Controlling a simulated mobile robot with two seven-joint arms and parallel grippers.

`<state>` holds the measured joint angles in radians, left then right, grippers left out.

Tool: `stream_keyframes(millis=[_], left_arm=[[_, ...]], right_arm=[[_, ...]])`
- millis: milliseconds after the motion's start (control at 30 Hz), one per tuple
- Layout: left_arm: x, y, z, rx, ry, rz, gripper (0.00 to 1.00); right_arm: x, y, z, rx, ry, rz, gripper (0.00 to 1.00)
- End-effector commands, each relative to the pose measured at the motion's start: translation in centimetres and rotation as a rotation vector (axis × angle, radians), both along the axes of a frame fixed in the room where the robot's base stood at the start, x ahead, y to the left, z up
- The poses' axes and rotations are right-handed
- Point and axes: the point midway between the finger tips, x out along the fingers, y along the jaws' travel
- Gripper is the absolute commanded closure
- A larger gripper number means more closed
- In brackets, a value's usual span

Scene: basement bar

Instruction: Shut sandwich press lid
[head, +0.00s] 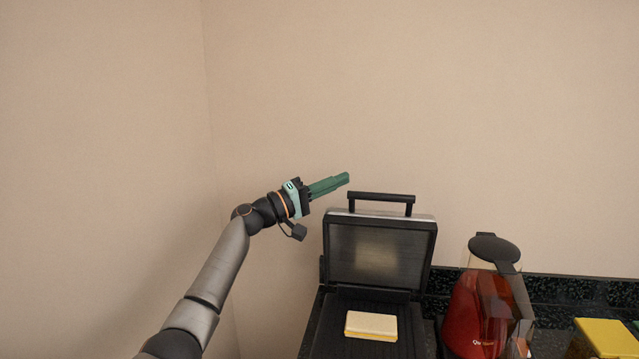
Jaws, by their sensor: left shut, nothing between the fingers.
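The sandwich press stands on the dark counter with its lid (378,255) raised and its dark inner plate facing me. The black handle (381,197) is at the top of the lid. A pale sandwich (371,325) lies on the dark lower plate (335,312). My left gripper (346,180), with green fingers, is shut and empty. In the picture it is just above and left of the handle, with a gap between them. My right gripper is not in view.
A yellow object (605,338) is at the lower right. A dark speckled backsplash (570,296) runs along the beige wall (520,130). The space above the press is clear.

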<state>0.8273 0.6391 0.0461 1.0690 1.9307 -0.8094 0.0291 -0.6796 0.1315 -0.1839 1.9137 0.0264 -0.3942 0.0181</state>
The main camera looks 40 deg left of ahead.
Motion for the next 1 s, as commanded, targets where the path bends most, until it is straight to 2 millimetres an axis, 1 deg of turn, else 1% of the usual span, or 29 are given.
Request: stream_keyframes(millis=[33, 100, 133, 567, 700, 1000], left_arm=[[0.6, -0.4, 0.5, -0.002, 0.0, -0.001, 1.0], [1.4, -0.8, 0.7, -0.001, 0.0, -0.001, 1.0], [1.0, -0.8, 0.2, 0.003, 0.003, 0.001, 1.0], [-1.8, -2.0, -1.0, 0.002, 0.001, -0.001, 1.0], [-2.1, -2.2, -1.2, 0.001, 0.0, 0.001, 1.0], [-2.2, -2.2, -1.2, 0.001, 0.0, 0.0, 1.0]], right_arm=[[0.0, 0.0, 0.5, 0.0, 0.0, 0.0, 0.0], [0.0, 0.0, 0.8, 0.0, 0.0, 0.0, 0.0], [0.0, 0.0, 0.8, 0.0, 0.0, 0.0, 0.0], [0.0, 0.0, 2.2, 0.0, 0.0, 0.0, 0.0], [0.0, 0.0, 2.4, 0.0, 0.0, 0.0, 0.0], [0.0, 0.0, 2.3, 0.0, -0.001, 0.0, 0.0]])
